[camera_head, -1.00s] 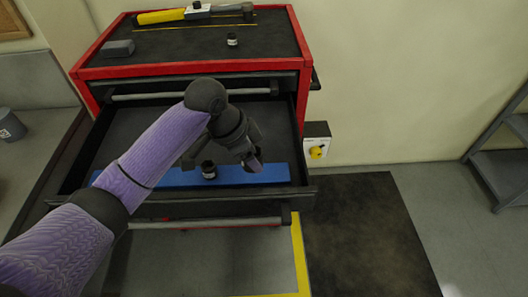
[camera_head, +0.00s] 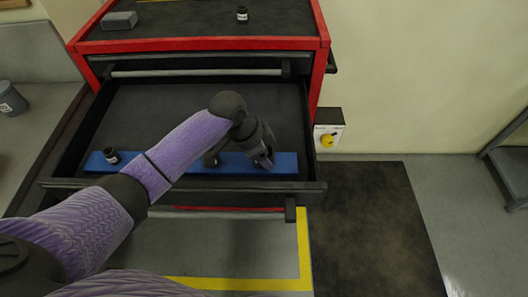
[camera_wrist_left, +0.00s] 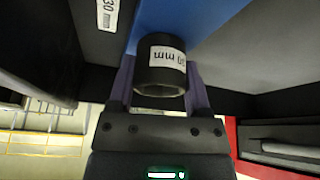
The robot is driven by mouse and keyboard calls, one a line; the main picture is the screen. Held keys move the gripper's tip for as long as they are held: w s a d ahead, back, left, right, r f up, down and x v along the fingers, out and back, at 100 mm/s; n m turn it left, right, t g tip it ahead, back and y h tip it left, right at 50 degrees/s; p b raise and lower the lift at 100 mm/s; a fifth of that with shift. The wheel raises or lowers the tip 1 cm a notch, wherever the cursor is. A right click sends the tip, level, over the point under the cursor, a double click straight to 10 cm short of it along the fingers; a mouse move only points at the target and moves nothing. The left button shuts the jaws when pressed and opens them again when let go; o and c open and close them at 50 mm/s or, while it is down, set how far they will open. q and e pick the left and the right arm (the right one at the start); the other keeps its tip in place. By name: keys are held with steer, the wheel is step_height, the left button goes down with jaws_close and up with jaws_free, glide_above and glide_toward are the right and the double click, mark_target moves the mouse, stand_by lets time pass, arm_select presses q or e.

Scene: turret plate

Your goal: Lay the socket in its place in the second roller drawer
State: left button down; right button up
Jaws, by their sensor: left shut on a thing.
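My left gripper (camera_head: 263,160) is over the blue strip (camera_head: 235,164) in the open drawer (camera_head: 150,110), toward the strip's right end. In the left wrist view it is shut on a black socket (camera_wrist_left: 160,72) with a white "mm" label, its number hard to read. The held socket cannot be made out clearly in the head view. Another dark socket (camera_head: 111,156) stands on the strip's left end. A "30 mm" label (camera_wrist_left: 108,12) shows beside the blue strip (camera_wrist_left: 185,18) in the left wrist view. My forearm hides the strip's middle. My right gripper is out of view.
The red cabinet's top (camera_head: 190,20) holds a small dark socket (camera_head: 242,13) and a grey block (camera_head: 119,20). The drawer's front wall (camera_head: 180,188) and sides surround the strip.

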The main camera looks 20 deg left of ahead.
arm_select(q)
steer(key=shift+c, duration=0.6)
jaws_free()
steer(key=shift+o, duration=0.5)
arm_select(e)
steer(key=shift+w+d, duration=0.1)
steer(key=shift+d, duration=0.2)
arm_select(q)
steer(key=shift+r, duration=0.15)
steer(key=p+v, duration=0.2)
steer(key=v, duration=1)
steer(key=shift+p, duration=0.35)
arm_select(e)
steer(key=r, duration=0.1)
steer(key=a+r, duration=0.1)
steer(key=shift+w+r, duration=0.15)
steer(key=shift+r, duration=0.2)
